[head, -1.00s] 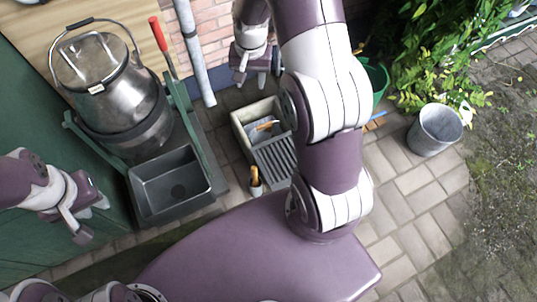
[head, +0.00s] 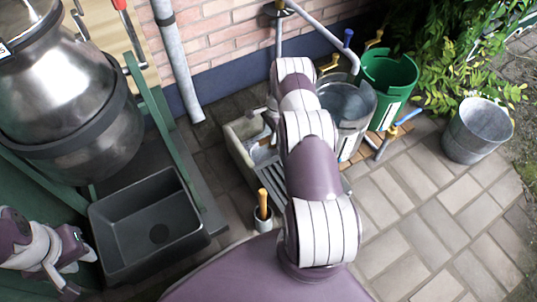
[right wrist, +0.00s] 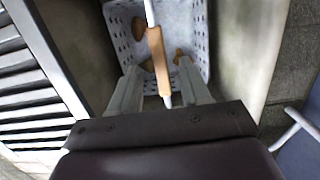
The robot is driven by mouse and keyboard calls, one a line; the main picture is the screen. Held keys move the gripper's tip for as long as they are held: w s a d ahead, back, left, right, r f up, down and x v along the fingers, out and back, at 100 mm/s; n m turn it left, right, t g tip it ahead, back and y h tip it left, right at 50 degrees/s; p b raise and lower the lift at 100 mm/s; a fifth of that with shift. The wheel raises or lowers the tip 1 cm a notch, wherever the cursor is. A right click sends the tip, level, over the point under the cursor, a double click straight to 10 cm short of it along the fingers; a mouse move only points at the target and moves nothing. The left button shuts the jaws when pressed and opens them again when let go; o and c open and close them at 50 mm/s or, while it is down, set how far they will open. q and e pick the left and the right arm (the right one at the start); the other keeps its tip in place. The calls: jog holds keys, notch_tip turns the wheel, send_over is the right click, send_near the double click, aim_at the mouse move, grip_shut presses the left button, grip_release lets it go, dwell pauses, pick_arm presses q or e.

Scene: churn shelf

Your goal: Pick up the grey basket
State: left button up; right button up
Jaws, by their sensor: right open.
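The grey basket (right wrist: 190,15) is a light, perforated tub in the right wrist view, with a wooden-gripped handle (right wrist: 158,60) across it on a pale rod. Wooden-looking pieces lie inside. My right gripper (right wrist: 160,84) is open, with one finger on each side of the wooden grip; I cannot tell whether they touch it. In the head view the basket (head: 265,136) shows only partly inside a stone trough; my right arm hides the rest and the right gripper. My left gripper (head: 77,268) is open and empty at the lower left.
The stone trough (head: 236,150) has walls close around the basket and a slatted part in front.

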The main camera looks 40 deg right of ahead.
aim_at(269, 137)
jog(key=f+b, duration=0.2)
jog(key=a+f+b, duration=0.1)
jog(key=f, duration=0.2)
jog(key=shift+w+f+b, duration=0.1)
jog(key=shift+w+b, duration=0.05)
jog(key=shift+b, duration=0.2)
jog(key=shift+r, duration=0.2)
jog(key=shift+c, duration=0.3)
grip_shut()
